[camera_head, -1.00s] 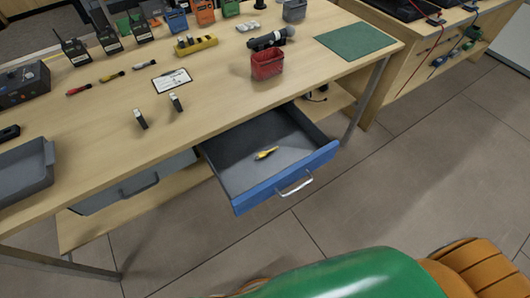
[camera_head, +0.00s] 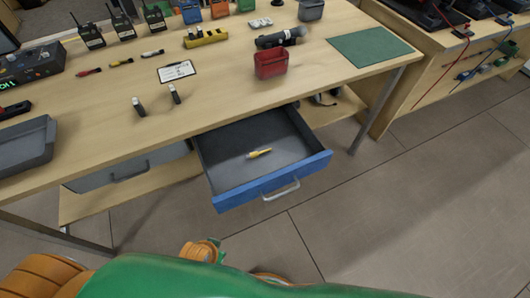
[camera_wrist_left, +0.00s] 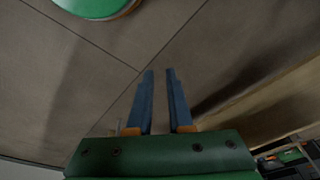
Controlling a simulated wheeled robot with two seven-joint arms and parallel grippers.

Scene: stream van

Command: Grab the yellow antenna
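A small yellow antenna-like piece with a pale end (camera_head: 259,153) lies on the floor of the open blue-fronted drawer (camera_head: 270,183). Another small piece with yellow on it (camera_head: 121,63) lies on the table between a red one (camera_head: 90,72) and an orange-yellow one (camera_head: 153,54). My left gripper (camera_wrist_left: 160,73) shows in the left wrist view, with its two blue fingers apart and nothing between them. The floor is beyond the fingers, and the drawer piece is not in that view. My right gripper is in neither view.
The drawer is pulled out below the wooden table (camera_head: 230,97). On the table stand a red bin (camera_head: 270,64), a clipboard (camera_head: 176,71), a grey tray (camera_head: 24,146), a green mat (camera_head: 369,47) and several radios. Open tiled floor lies at the right.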

